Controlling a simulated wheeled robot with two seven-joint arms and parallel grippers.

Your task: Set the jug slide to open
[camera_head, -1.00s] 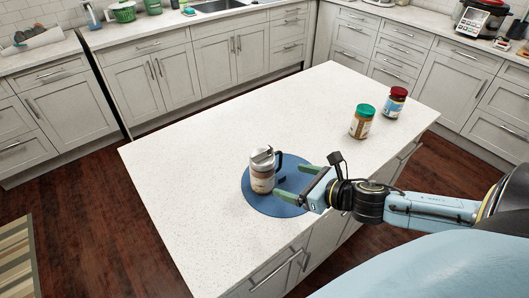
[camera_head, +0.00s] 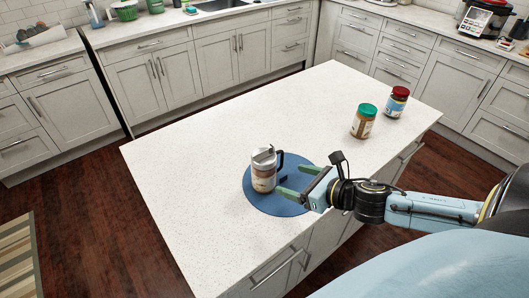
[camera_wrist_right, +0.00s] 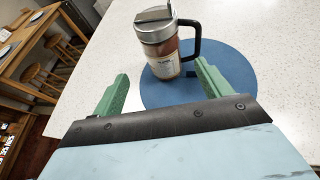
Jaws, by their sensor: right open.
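The jug (camera_head: 263,171) stands upright on a round blue mat (camera_head: 284,205) on the white island. It has a grey metal lid, a brownish body with a label and a black handle on its right side. In the right wrist view the jug (camera_wrist_right: 158,45) stands just beyond the fingertips, with a slide or tab on the lid top (camera_wrist_right: 154,14); its setting is hard to tell. My right gripper (camera_head: 292,183) is open with green fingers, right of the jug and near its handle, holding nothing. In the wrist view the open right gripper (camera_wrist_right: 160,70) points at the jug. My left gripper is not in view.
A green-lidded jar (camera_head: 363,121) and a red-lidded jar (camera_head: 396,102) stand at the island's right end. The island top (camera_head: 200,150) left of the mat is clear. Grey cabinets line the back. Wooden stools (camera_wrist_right: 50,68) show in the wrist view.

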